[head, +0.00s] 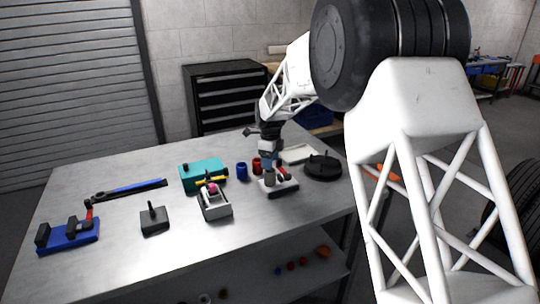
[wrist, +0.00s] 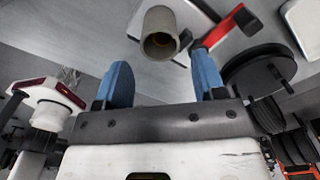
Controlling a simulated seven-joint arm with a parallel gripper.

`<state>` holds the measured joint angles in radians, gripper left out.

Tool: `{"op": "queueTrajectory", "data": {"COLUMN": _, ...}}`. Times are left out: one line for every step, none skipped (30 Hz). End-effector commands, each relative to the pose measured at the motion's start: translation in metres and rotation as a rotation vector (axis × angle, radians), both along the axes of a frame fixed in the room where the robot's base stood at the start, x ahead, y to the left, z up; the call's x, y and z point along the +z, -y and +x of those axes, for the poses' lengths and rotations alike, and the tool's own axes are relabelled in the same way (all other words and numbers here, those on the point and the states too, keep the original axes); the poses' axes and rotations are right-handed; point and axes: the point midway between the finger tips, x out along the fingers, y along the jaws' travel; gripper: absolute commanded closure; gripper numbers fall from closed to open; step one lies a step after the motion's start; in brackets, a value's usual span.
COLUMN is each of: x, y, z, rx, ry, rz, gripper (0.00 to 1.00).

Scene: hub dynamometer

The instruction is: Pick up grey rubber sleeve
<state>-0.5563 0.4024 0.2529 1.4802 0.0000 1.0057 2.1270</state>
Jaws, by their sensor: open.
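My gripper (head: 266,161) is above the sleeve in the head view, pointing down. In the wrist view my gripper (wrist: 161,72) has two blue fingers spread apart with nothing between them. Whether a finger touches the sleeve cannot be told.
The red lever (wrist: 236,26) lies close to one finger. A grey-white fixture (head: 216,206) is to the left.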

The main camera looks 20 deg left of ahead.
Motion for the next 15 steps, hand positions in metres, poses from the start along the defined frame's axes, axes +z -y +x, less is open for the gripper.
{"op": "queueTrajectory", "data": {"x": -0.005, "y": 0.000, "z": 0.000, "rx": 0.000, "ry": -0.001, "rz": 0.000, "gripper": 0.37}}
{"op": "queueTrajectory", "data": {"x": -0.008, "y": 0.000, "z": 0.000, "rx": 0.000, "ry": -0.001, "rz": 0.000, "gripper": 0.37}}
{"op": "queueTrajectory", "data": {"x": -0.011, "y": 0.000, "z": 0.000, "rx": 0.000, "ry": -0.001, "rz": -0.001, "gripper": 0.37}}
{"op": "queueTrajectory", "data": {"x": -0.014, "y": 0.000, "z": 0.000, "rx": 0.000, "ry": -0.001, "rz": -0.001, "gripper": 0.37}}
{"op": "queueTrajectory", "data": {"x": -0.016, "y": 0.000, "z": 0.000, "rx": 0.000, "ry": -0.002, "rz": -0.001, "gripper": 0.37}}
{"op": "queueTrajectory", "data": {"x": -0.019, "y": 0.000, "z": 0.000, "rx": 0.000, "ry": -0.002, "rz": -0.001, "gripper": 0.37}}
{"op": "queueTrajectory", "data": {"x": -0.022, "y": 0.000, "z": 0.000, "rx": 0.000, "ry": -0.001, "rz": -0.001, "gripper": 0.37}}
{"op": "queueTrajectory", "data": {"x": -0.024, "y": 0.000, "z": 0.000, "rx": 0.000, "ry": -0.001, "rz": -0.001, "gripper": 0.37}}
{"op": "queueTrajectory", "data": {"x": -0.028, "y": 0.000, "z": 0.000, "rx": 0.000, "ry": -0.001, "rz": 0.000, "gripper": 0.37}}
{"op": "queueTrajectory", "data": {"x": -0.030, "y": 0.000, "z": 0.000, "rx": 0.000, "ry": -0.001, "rz": 0.000, "gripper": 0.37}}
{"op": "queueTrajectory", "data": {"x": -0.033, "y": 0.000, "z": 0.000, "rx": 0.000, "ry": -0.001, "rz": 0.000, "gripper": 0.37}}
{"op": "queueTrajectory", "data": {"x": -0.036, "y": 0.000, "z": 0.000, "rx": 0.000, "ry": -0.001, "rz": -0.001, "gripper": 0.37}}
{"op": "queueTrajectory", "data": {"x": -0.038, "y": 0.000, "z": 0.000, "rx": 0.000, "ry": -0.001, "rz": -0.001, "gripper": 0.37}}
{"op": "queueTrajectory", "data": {"x": -0.041, "y": 0.000, "z": 0.000, "rx": 0.000, "ry": -0.001, "rz": -0.001, "gripper": 0.37}}
{"op": "queueTrajectory", "data": {"x": -0.043, "y": 0.000, "z": 0.000, "rx": 0.000, "ry": -0.001, "rz": -0.001, "gripper": 0.37}}
